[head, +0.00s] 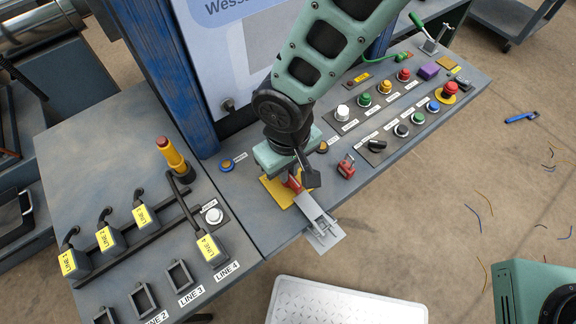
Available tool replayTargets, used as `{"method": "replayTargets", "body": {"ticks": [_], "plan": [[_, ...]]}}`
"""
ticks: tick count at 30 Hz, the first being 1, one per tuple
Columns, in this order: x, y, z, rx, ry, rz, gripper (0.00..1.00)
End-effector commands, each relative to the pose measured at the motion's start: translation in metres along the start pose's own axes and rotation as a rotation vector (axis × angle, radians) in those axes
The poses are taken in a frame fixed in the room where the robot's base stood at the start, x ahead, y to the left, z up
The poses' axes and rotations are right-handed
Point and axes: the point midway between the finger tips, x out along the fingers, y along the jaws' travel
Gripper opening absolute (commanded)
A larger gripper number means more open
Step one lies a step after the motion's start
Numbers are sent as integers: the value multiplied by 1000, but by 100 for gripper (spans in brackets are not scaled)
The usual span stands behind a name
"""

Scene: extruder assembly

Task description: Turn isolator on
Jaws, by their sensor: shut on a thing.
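The isolator appears as a yellow plate (274,190) with a red handle (293,185) on the near edge of the console. My gripper (302,180) points down over it, with its dark fingers closed around the red handle. The gripper and wrist hide most of the handle and part of the plate, so its exact angle cannot be told.
A grey metal bracket (319,220) sticks out from the console edge beside the isolator. A red padlock-like piece (346,166) lies to the right. Buttons, including a red emergency stop (450,89), fill the right panel. Plugs and sockets (180,275) stand left.

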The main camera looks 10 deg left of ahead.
Motion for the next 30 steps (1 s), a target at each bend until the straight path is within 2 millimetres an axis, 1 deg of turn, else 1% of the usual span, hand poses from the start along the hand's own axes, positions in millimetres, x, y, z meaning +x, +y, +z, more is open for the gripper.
{"method": "replayTargets", "body": {"ticks": [5, 11, 30], "plan": [[0, 0, 0, 38, 0, 1, 0], [0, 0, 0, 149, 0, 1, 0], [-3, 0, 0, 742, 0, 2, 0]]}}
